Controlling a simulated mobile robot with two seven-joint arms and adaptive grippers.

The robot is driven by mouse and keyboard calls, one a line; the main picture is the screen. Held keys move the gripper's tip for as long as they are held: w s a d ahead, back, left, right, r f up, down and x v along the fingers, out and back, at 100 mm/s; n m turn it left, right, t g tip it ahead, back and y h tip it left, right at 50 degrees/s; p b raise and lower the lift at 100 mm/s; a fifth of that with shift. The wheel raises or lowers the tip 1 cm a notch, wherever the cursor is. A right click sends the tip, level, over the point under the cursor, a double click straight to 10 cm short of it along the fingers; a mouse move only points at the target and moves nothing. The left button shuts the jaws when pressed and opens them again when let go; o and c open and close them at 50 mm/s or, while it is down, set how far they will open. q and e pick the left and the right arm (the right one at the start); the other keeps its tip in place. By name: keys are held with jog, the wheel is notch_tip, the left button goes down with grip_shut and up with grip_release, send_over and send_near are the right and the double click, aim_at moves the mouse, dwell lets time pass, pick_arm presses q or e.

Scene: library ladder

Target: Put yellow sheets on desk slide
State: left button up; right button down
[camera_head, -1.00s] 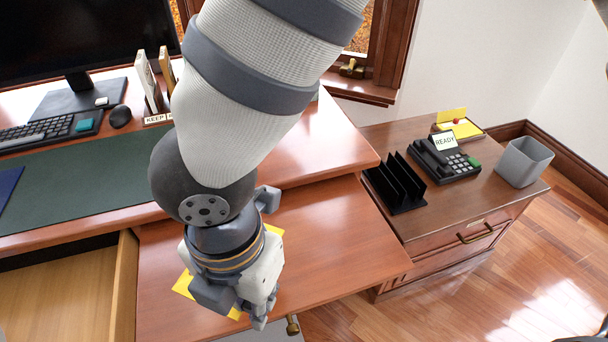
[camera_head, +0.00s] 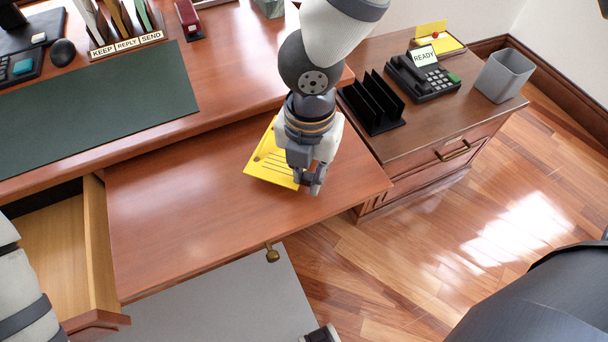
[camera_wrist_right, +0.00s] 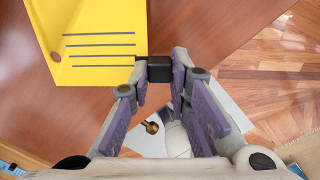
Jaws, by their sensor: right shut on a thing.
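The yellow sheets (camera_head: 268,162), with dark printed lines, are over the right part of the desk slide (camera_head: 180,220), a reddish wooden pull-out board with a brass knob (camera_head: 272,253). My right gripper (camera_head: 312,185) is at the right edge of the sheets and partly hides them. In the right wrist view, the sheets (camera_wrist_right: 98,40) are at upper left, and a small dark block (camera_wrist_right: 159,69) at their edge is between the fingertips of my right gripper (camera_wrist_right: 160,80). I cannot tell whether the sheets touch the slide. My left gripper is not clearly in view.
An open drawer (camera_head: 92,245) is left of the slide. A labelled sorter (camera_head: 125,42) is on the desk. The slide's left and middle are clear.

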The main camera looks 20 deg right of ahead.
jog(key=shift+f, duration=1.25)
jog(key=shift+s+f, duration=0.1)
jog(key=shift+f, duration=0.1)
jog(key=c, duration=1.5)
grip_release()
jog(key=shift+r, duration=0.1)
